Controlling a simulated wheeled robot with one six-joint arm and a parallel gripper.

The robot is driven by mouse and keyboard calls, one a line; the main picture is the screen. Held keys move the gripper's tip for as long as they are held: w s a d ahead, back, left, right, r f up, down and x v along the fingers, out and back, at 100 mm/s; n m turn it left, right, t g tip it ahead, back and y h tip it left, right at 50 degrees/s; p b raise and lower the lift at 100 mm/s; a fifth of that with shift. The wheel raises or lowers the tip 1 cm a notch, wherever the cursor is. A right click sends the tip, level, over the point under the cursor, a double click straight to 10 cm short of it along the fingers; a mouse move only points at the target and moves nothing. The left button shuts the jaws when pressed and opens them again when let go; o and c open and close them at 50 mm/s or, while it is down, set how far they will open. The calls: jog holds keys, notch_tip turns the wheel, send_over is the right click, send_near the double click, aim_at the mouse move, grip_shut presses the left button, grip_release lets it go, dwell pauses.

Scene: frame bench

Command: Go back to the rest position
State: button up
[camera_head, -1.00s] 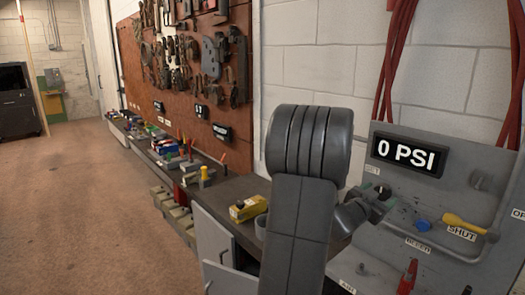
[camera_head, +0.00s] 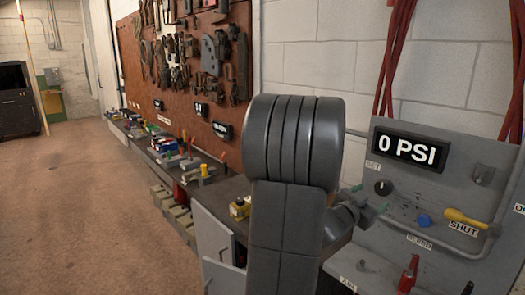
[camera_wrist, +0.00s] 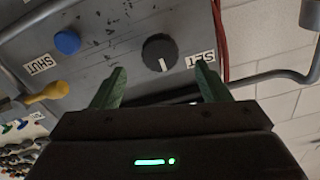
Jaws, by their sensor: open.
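My gripper (camera_wrist: 158,88) is open in the wrist view, with two green fingers spread apart and nothing between them. Beyond the fingers is the black SET knob (camera_wrist: 159,53) with a white pointer line; the fingers are apart from it. In the head view my gripper (camera_head: 372,202) is small and partly hidden behind my arm, in front of the grey panel (camera_head: 350,262). The SET knob (camera_head: 383,188) shows just above it. The panel's display (camera_head: 408,151) reads 0 PSI.
A blue button (camera_head: 424,221) and a yellow lever (camera_head: 466,217) labelled SHUT are on the panel. Red hoses (camera_head: 397,60) hang above. A grey rail (camera_wrist: 285,75) runs near the fingers. A tool-covered pegboard (camera_head: 180,62) and workbench stand left. The brown floor is open.

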aim_at(380, 189)
jog(key=p+x, duration=0.2)
jog(key=x, duration=0.5)
jog(key=shift+w+d+r, duration=0.15)
jog(key=shift+w+d, duration=0.05)
jog(key=shift+d, duration=0.05)
jog(key=shift+w+f+m+b, duration=0.1)
jog(key=shift+f+m+b, duration=0.15)
jog(key=shift+m+b, duration=0.2)
jog(key=shift+r+m+b, duration=0.1)
jog(key=shift+m+b, duration=0.3)
jog(key=shift+m, duration=0.45)
jog(key=m+b, duration=0.1)
jog(key=m, duration=0.1)
jog(key=shift+m, duration=0.3)
jog(key=m+b, duration=0.1)
jog(key=m, duration=0.3)
jog(key=shift+m+b, duration=0.3)
jog(key=m+b, duration=0.1)
jog(key=m, duration=0.4)
jog(key=shift+r, duration=0.1)
jog(key=m, duration=0.4)
jog(key=shift+r, duration=0.1)
jog(key=shift+a, duration=0.15)
